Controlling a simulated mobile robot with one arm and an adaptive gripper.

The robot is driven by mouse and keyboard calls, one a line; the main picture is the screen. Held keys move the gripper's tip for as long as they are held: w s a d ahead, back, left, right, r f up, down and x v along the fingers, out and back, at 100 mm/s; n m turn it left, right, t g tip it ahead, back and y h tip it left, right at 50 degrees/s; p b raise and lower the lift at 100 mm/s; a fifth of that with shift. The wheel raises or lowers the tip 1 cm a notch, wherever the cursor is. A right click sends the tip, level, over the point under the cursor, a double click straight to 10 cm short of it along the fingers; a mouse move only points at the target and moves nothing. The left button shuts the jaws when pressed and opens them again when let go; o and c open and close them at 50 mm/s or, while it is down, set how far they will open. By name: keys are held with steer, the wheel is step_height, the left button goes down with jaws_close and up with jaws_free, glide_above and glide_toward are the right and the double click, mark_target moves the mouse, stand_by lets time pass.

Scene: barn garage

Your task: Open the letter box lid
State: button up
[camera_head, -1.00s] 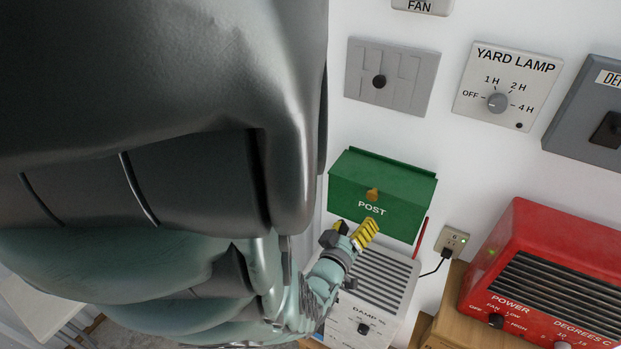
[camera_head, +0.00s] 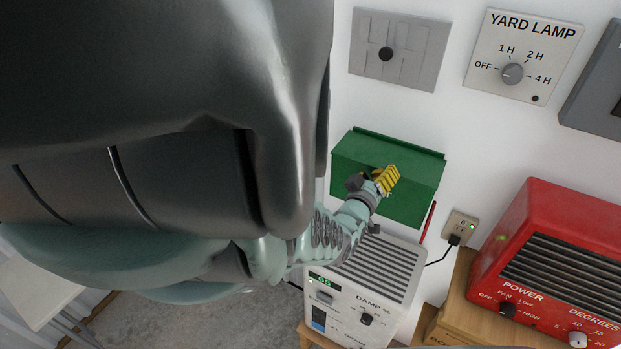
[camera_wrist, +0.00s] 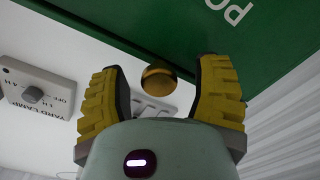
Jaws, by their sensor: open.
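The green letter box (camera_head: 410,200) hangs on the white wall, its sloped lid (camera_head: 385,150) lying shut. In the wrist view its green front (camera_wrist: 170,28) with part of the white lettering fills the top. A round brass knob (camera_wrist: 158,78) shows there between my two yellow fingers, a little beyond the tips as far as I can tell. My gripper (camera_wrist: 160,85) is open and holds nothing. In the head view my gripper (camera_head: 384,180) is in front of the box and hides the knob and most of the lettering.
A white dehumidifier (camera_head: 385,265) stands just below the box and my wrist. A red heater (camera_head: 540,255) sits on a wooden stand to the right. A wall socket with a plug (camera_head: 460,227) is between them. A yard lamp timer (camera_head: 525,55) is above right.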

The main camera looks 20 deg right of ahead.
jaws_close()
stand_by(0.4)
steer(key=shift+r, duration=0.1)
